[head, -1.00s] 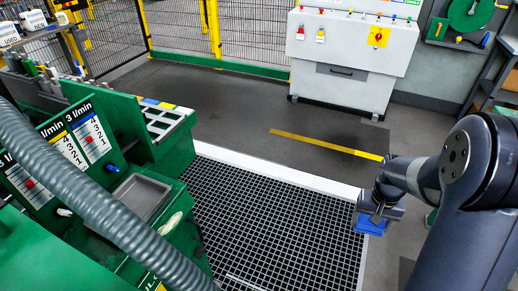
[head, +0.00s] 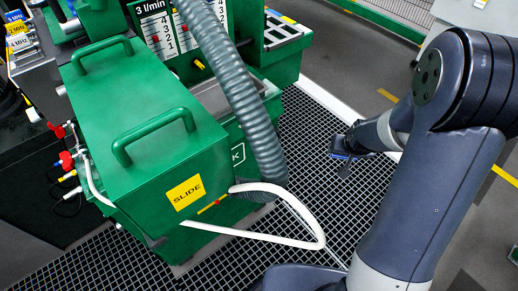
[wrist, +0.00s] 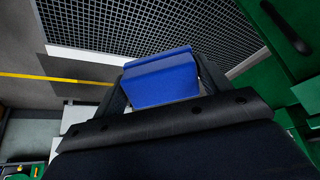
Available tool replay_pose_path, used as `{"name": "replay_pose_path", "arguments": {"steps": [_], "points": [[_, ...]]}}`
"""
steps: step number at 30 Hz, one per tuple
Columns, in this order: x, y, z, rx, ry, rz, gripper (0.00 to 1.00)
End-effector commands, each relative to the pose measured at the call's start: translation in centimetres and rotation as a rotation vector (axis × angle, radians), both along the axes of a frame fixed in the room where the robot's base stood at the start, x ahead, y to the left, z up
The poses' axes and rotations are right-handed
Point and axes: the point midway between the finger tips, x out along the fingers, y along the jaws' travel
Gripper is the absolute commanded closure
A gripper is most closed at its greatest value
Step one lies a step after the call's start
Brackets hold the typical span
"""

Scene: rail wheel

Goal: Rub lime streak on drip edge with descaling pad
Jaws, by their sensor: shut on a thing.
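My gripper (wrist: 160,88) is shut on a blue block, which looks like the descaling pad (wrist: 160,78). The pad sits between the two dark fingers in the wrist view. In the head view, my gripper (head: 347,152) and a small part of the blue pad (head: 338,154) are over the grating, right of the green machine (head: 150,135) and apart from it. I cannot make out the lime streak or the drip edge now. The grey hose and the machine's box cover part of the front.
A ribbed grey hose (head: 245,100) hangs in front of the machine. A white tube (head: 315,225) loops out over the dark floor grating (head: 310,140). Cables and coloured fittings (head: 68,165) stick out at the left.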

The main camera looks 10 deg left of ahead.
Motion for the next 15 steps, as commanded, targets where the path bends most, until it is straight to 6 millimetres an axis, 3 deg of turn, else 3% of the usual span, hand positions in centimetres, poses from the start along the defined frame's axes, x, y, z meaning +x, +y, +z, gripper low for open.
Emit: {"name": "replay_pose_path", "arguments": {"steps": [1,6,15], "points": [[0.0,0.0,-1.6,0.0,-0.052,0.0,0.46],[0.2,0.0,-3.0,0.0,-0.253,0.0,0.46],[-0.3,0.0,-3.1,0.0,-0.514,0.0,0.46]]}}
